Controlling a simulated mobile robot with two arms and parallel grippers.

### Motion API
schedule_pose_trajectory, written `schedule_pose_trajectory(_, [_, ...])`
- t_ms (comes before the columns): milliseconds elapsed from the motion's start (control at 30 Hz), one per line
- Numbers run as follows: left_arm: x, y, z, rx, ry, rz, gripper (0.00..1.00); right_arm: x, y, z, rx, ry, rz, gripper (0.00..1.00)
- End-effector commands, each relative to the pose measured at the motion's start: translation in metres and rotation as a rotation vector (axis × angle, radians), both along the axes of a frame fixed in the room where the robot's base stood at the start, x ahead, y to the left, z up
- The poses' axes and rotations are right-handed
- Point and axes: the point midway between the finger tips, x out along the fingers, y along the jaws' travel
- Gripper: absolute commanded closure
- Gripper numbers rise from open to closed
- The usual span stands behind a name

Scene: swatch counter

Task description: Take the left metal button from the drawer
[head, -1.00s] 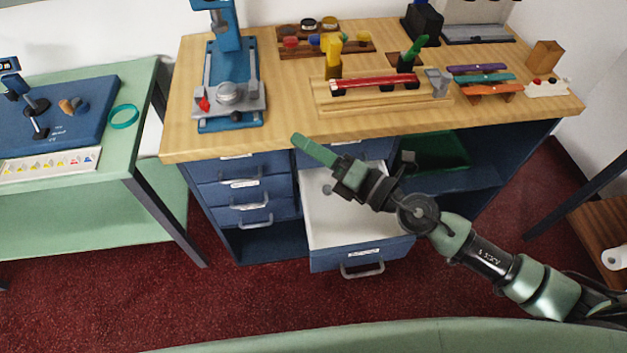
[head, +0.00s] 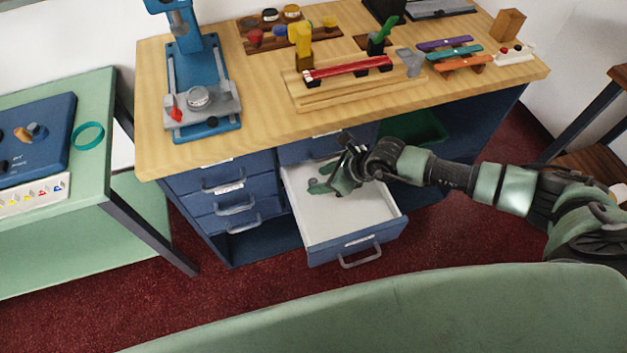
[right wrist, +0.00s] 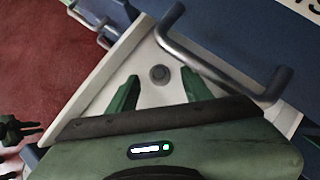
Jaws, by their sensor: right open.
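The drawer (head: 370,217) is pulled out of the blue cabinet, and its white inside shows. A small round grey metal button (head: 312,182) lies on the drawer floor near the left side. It also shows in the right wrist view (right wrist: 159,73). My right gripper (head: 322,179) reaches into the drawer from the right, beside the button. In the right wrist view its green fingers (right wrist: 160,90) are apart, with the button just beyond and between the tips. The gripper is empty. Part of the drawer floor is hidden behind it. My left gripper is not in view.
The drawer's handle (head: 361,257) juts out in front. The wooden worktop (head: 260,110) overhangs the cabinet and carries a blue press (head: 205,95) and several tools. Closed drawers (head: 228,190) stand to the left. A green table (head: 95,130) is further left.

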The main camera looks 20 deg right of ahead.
Motion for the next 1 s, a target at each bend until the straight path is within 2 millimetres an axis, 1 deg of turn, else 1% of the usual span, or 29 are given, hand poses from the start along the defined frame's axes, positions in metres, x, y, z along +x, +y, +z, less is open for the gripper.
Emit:
schedule_pose_trajectory(100, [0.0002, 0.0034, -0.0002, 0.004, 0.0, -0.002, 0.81, 0.0034, 0.0044, -0.0072, 0.001, 0.001, 0.001, 0.5])
schedule_pose_trajectory(300, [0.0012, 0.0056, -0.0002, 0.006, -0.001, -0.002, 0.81, 0.0036, 0.0046, -0.0079, 0.001, 0.001, 0.001, 0.5])
schedule_pose_trajectory(333, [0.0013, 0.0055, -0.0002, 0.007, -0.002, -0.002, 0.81, 0.0036, 0.0046, -0.0079, 0.001, 0.001, 0.001, 0.53])
schedule_pose_trajectory(367, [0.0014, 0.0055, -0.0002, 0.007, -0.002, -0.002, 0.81, 0.0036, 0.0046, -0.0079, 0.001, 0.001, 0.001, 0.61])
schedule_pose_trajectory(400, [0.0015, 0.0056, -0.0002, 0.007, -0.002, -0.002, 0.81, 0.0036, 0.0046, -0.0078, 0.001, 0.001, 0.0, 0.72])
schedule_pose_trajectory(467, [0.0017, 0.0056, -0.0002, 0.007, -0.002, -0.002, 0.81, 0.0035, 0.0045, -0.0078, 0.001, 0.001, 0.0, 0.89])
schedule_pose_trajectory(500, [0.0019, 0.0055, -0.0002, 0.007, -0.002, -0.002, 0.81, 0.0035, 0.0045, -0.0077, 0.001, 0.001, 0.0, 1.0])
schedule_pose_trajectory(1000, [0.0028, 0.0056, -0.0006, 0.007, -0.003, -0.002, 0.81, 0.0036, 0.0046, -0.0061, 0.002, 0.0, 0.0, 1.0])
